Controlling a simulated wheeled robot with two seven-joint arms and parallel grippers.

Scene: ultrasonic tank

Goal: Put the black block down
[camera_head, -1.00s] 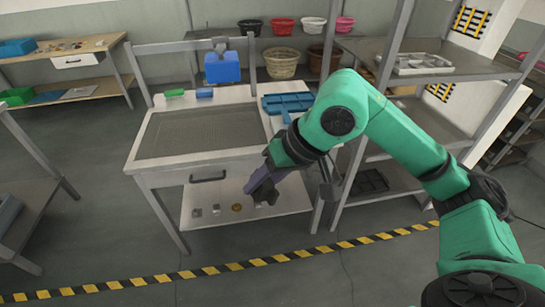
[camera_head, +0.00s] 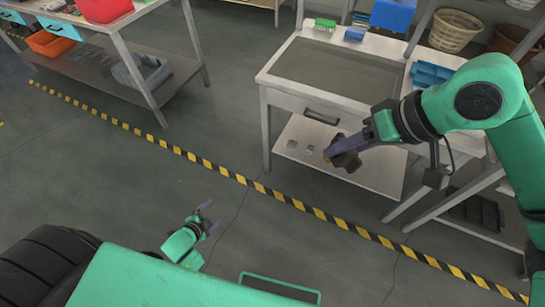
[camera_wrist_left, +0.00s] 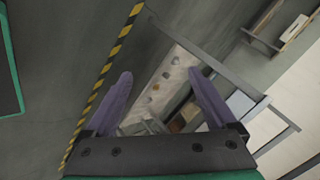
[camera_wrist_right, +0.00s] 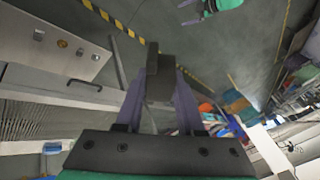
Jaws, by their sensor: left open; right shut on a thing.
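The black block (camera_head: 347,161) is in my right gripper (camera_head: 338,151), held in the air in front of the white workbench's lower shelf. In the right wrist view the dark block (camera_wrist_right: 160,72) sits between the fingertips of the right gripper (camera_wrist_right: 158,88). My left gripper (camera_head: 209,217) is low at the bottom of the head view, open and empty over the floor. The left wrist view shows its two purple fingers (camera_wrist_left: 163,85) spread apart with nothing between them.
The workbench has a recessed grey top (camera_head: 338,75) and a white lower shelf (camera_head: 375,172) with small parts on it. A blue tray (camera_head: 430,74) lies at the bench's right end. Yellow-black tape (camera_head: 290,201) crosses the clear floor. Another table with bins stands upper left.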

